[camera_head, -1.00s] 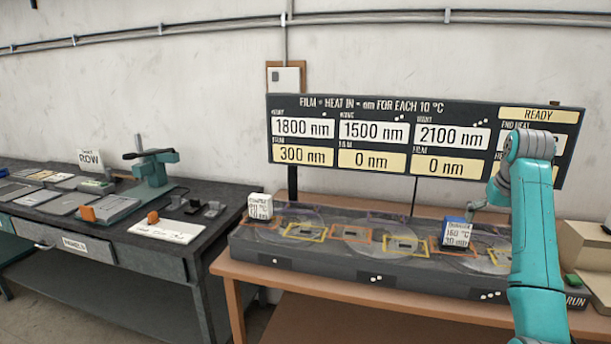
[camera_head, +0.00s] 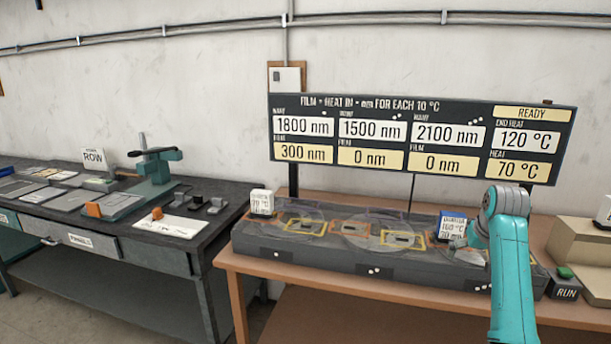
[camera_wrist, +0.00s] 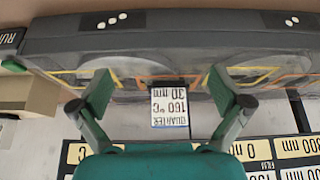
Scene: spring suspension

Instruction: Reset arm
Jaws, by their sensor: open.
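My teal arm (camera_head: 511,270) stands at the right in the head view, in front of the bench's right part. In the wrist view my gripper (camera_wrist: 153,92) is open, with its two fingers apart and nothing between them that they touch. A white block with a blue top, marked QUARTER 160 °C 30 nm (camera_wrist: 170,106), shows upside down between and beyond the fingers. In the head view the same block (camera_head: 452,224) sits on the grey machine (camera_head: 330,258), partly beside my arm. My fingertips are hidden in the head view.
The board (camera_head: 420,140) above the machine reads READY, END HEAT 120 °C, HEAT 70 °C. A white block (camera_head: 262,202) stands at the machine's left end. A RUN box (camera_head: 565,287) with a green button is at right. A dark bench (camera_head: 110,235) with a green press (camera_head: 155,165) is at left.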

